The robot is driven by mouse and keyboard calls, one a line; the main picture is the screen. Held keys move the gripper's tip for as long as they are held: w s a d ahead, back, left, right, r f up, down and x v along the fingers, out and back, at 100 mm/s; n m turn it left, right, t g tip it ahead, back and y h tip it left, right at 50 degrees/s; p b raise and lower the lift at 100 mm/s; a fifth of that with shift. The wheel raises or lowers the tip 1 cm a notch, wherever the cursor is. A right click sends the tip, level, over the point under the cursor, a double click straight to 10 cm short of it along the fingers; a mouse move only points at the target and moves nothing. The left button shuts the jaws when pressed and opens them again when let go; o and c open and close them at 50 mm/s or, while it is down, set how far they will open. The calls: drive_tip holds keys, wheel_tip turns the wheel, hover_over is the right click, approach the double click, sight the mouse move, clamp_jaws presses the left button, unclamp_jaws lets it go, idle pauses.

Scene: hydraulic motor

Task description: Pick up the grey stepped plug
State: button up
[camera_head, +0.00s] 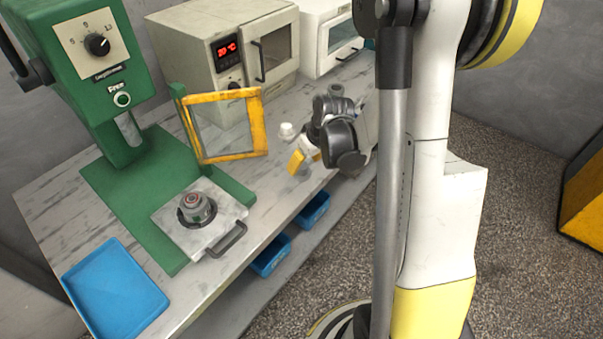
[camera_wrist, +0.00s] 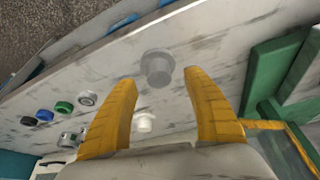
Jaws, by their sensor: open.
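The grey stepped plug (camera_wrist: 157,68) stands on the marbled bench top in the wrist view, a round piece with a narrower step on a wider one. My gripper (camera_wrist: 160,78) has its two yellow fingers spread on either side of the plug in the picture, with visible gaps and no contact that I can make out. Height above the bench is hard to tell. In the head view my gripper (camera_head: 303,160) is over the bench near its front edge, and I cannot make out the grey plug there.
A white plug (camera_wrist: 144,123) stands near the grey one. Several coloured rings, including a green ring (camera_wrist: 44,115), lie to the left. A green press (camera_head: 110,130) with a yellow-framed guard (camera_head: 258,125) stands nearby. Blue bins (camera_head: 271,256) sit below the bench edge; a blue tray (camera_head: 115,290) lies at left.

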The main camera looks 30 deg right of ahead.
sight(302, 166)
drive_tip(key=b+x, duration=0.1)
drive_tip(key=x, duration=0.2)
drive_tip(key=shift+w+d+f, duration=0.1)
drive_tip(key=shift+w+f, duration=0.05)
drive_tip(key=shift+f, duration=0.2)
drive_tip(key=shift+r, duration=0.1)
clamp_jaws()
drive_tip(key=shift+r, duration=0.1)
